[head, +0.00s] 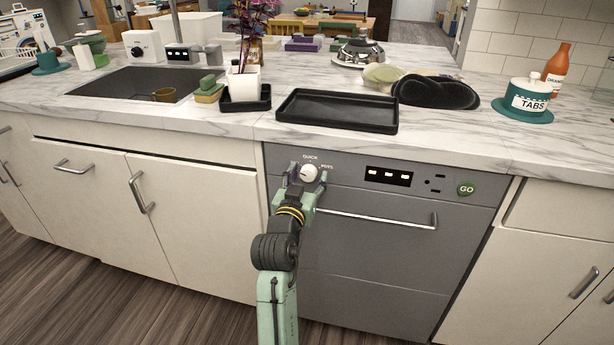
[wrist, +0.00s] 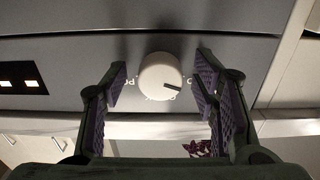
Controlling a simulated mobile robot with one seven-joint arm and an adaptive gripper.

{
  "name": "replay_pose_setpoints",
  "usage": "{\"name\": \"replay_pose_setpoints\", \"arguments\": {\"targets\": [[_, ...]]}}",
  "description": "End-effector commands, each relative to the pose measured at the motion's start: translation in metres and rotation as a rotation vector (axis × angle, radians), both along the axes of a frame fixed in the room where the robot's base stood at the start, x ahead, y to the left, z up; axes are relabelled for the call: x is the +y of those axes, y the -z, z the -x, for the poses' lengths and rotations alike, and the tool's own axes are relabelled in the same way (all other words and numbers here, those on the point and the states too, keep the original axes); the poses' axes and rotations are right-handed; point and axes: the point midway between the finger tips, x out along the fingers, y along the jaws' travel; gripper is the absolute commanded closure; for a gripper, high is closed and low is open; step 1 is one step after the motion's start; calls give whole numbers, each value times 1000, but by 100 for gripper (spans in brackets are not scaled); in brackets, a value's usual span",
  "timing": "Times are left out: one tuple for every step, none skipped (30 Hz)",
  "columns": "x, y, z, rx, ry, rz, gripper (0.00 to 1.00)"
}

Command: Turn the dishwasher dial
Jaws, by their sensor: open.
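The dishwasher dial (head: 309,173) is a round white knob on the grey dishwasher's control panel, with QUICK and POTS lettering around it in the head view. In the wrist view the dial (wrist: 160,77) sits between my gripper's fingers, with a dark pointer line on its face pointing right. My gripper (head: 307,181) is open, one finger on each side of the dial. In the wrist view my gripper (wrist: 162,85) shows a gap between each purple pad and the dial. The dishwasher (head: 380,250) is closed.
The dishwasher handle (head: 375,219) runs across the door, below and right of the dial. The counter above holds a black tray (head: 337,111) and a sink (head: 135,85).

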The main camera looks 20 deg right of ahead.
Motion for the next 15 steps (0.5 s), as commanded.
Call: {"name": "replay_pose_setpoints", "arguments": {"targets": [[0,0,0,0,0,0,46],[0,0,0,0,0,0,46],[0,0,0,0,0,0,46],[0,0,0,0,0,0,46],[0,0,0,0,0,0,47],[0,0,0,0,0,0,49],[0,0,0,0,0,0,51],[0,0,0,0,0,0,53],[0,0,0,0,0,0,56],[0,0,0,0,0,0,58],[0,0,0,0,0,0,60],[0,0,0,0,0,0,63],[0,0,0,0,0,0,65],[0,0,0,0,0,0,67],[0,0,0,0,0,0,69]]}}
